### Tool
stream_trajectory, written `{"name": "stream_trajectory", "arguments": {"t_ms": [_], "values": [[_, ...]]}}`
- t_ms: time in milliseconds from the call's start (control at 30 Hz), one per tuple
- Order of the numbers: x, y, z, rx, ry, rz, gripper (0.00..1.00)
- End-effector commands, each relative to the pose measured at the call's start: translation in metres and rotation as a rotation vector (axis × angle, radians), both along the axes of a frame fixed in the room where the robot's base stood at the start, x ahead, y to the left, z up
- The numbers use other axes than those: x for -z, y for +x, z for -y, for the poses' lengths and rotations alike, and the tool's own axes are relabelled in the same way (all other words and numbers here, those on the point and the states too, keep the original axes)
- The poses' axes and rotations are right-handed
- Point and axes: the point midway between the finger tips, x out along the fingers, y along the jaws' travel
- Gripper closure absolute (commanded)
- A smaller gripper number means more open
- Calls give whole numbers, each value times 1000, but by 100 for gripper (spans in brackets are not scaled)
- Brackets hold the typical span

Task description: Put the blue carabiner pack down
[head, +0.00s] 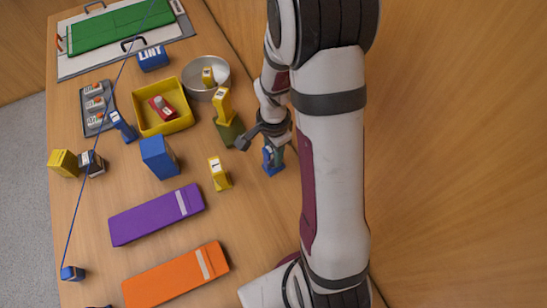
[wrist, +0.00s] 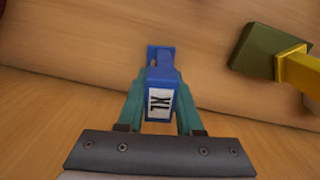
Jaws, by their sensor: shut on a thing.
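The blue carabiner pack (wrist: 160,72) is between the two teal fingers of my gripper (wrist: 153,88), which is shut on it. Its white label reads XL and faces the wrist camera. In the head view the pack (head: 268,166) shows low beside my arm, over the right side of the wooden table. My gripper (head: 273,154) partly covers it there. I cannot tell whether its lower end touches the table.
A yellow box (head: 219,174) is further left. A metal bowl (head: 225,88) and yellow tray (head: 187,121) are behind. Bare wood surrounds the pack.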

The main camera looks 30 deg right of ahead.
Motion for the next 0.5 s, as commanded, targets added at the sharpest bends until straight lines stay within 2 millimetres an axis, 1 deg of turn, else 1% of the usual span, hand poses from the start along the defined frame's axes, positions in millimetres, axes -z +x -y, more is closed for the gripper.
{"name": "stream_trajectory", "arguments": {"t_ms": [67,100,167,300,400,500], "values": [[-5,1,0,0,0,3,100],[-11,1,0,1,0,4,100],[-25,1,0,-1,-2,6,100],[-64,2,0,0,-3,9,100],[-85,1,0,-1,-2,6,100],[-97,1,0,0,0,3,100]]}}
